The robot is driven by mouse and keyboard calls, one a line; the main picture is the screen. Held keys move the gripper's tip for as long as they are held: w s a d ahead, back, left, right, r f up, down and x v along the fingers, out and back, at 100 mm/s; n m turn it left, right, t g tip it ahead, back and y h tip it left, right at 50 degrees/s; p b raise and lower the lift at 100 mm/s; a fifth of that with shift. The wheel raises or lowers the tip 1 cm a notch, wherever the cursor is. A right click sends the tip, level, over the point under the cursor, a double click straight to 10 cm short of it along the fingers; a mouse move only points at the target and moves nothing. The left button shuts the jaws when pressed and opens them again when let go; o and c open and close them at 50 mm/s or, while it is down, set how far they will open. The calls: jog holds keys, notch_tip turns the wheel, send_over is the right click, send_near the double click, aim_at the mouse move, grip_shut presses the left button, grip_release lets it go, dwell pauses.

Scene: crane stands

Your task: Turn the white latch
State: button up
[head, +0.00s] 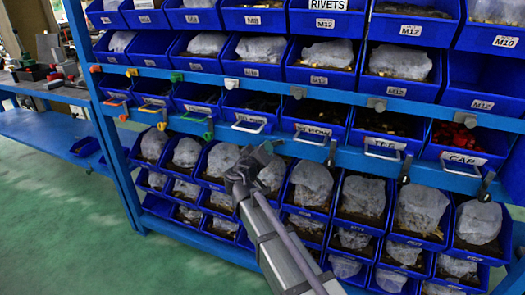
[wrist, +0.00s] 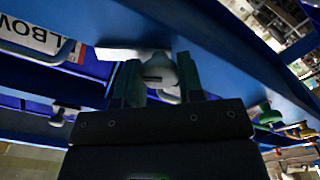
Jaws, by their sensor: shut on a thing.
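The white latch (wrist: 158,70) shows in the wrist view as a pale rounded knob under the blue rail, between the two fingers of my gripper (wrist: 158,82). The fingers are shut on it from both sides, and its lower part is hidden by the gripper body. In the head view, my gripper (head: 262,152) is at the lower blue rail, between the green latch (head: 208,135) and a dark latch (head: 331,153). There, my gripper hides the held latch. I cannot tell how far the latch is turned.
A second white latch (head: 231,84) is on the upper rail. A bin labelled ELBOW (wrist: 45,38) is close by on the left in the wrist view. Metal bin handles (head: 312,138) stick out along the lower rail. Open green floor (head: 90,230) lies at the left.

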jog(key=n, duration=1.3)
jog(key=shift+f, duration=0.1)
dwell(0.5)
jog(key=o, duration=0.9)
jog(key=v, duration=1.1)
jog(key=shift+w, duration=0.1)
